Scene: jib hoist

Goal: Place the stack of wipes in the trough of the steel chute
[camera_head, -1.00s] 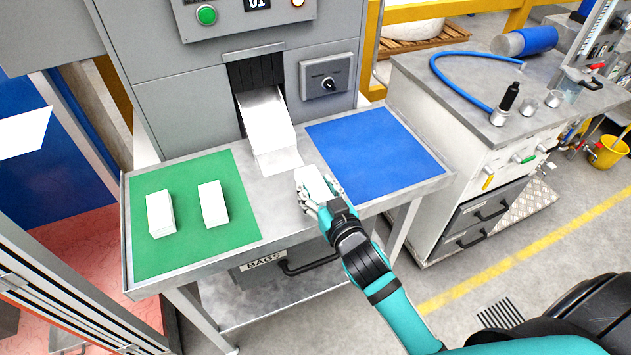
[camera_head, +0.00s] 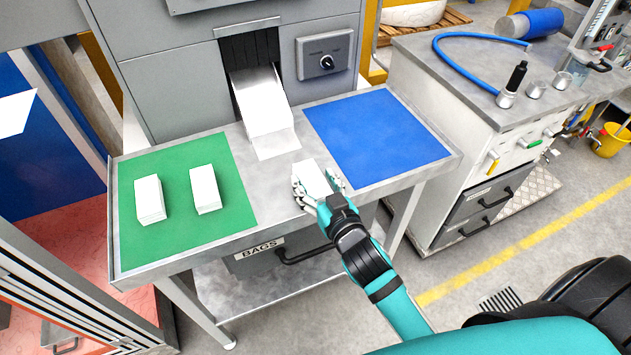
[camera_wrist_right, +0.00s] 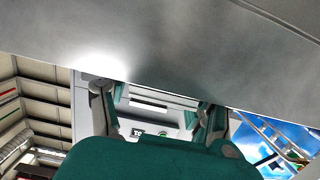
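A small white stack of wipes (camera_head: 311,177) is between the fingers of my right gripper (camera_head: 318,186), over the bare steel strip in front of the chute. The gripper appears shut on the stack's sides. I cannot tell whether the stack touches the table. The steel chute (camera_head: 262,105) slopes out of the grey machine, bright and empty, behind and left of the gripper. In the right wrist view the two fingers of my right gripper (camera_wrist_right: 157,105) stand apart near a pale grey surface; the stack cannot be made out there. My left gripper is not in view.
Two other white stacks, one left (camera_head: 149,200) and one right (camera_head: 205,190), stand on the green mat (camera_head: 180,240). The blue mat (camera_head: 375,137) is bare. A grey workbench (camera_head: 455,75) with a blue hose stands to the right.

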